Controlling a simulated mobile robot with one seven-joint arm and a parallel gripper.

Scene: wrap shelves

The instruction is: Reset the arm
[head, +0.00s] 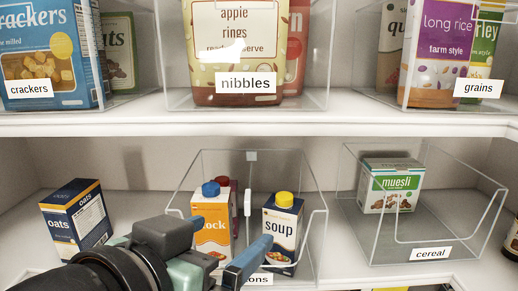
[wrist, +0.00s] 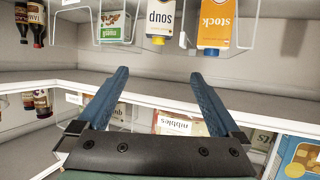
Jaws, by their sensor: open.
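My gripper (head: 248,257) is in the lower middle of the head view, in front of the lower shelf. In the wrist view, which is upside down, my gripper (wrist: 158,75) shows two blue fingers spread wide apart with nothing between them. The clear bin labelled "…ons" (head: 312,240) stands behind the gripper. It holds an orange and white stock carton (head: 212,228) and a navy and white soup carton (head: 282,232). My arm hides the lower left of this bin and part of its label.
A navy oats box (head: 78,222) stands tilted in view at the left of the lower shelf. A clear cereal bin (head: 408,250) at the right holds a muesli box (head: 390,187). Bins of crackers, nibbles (head: 240,50) and grains stand on the upper shelf (head: 150,118).

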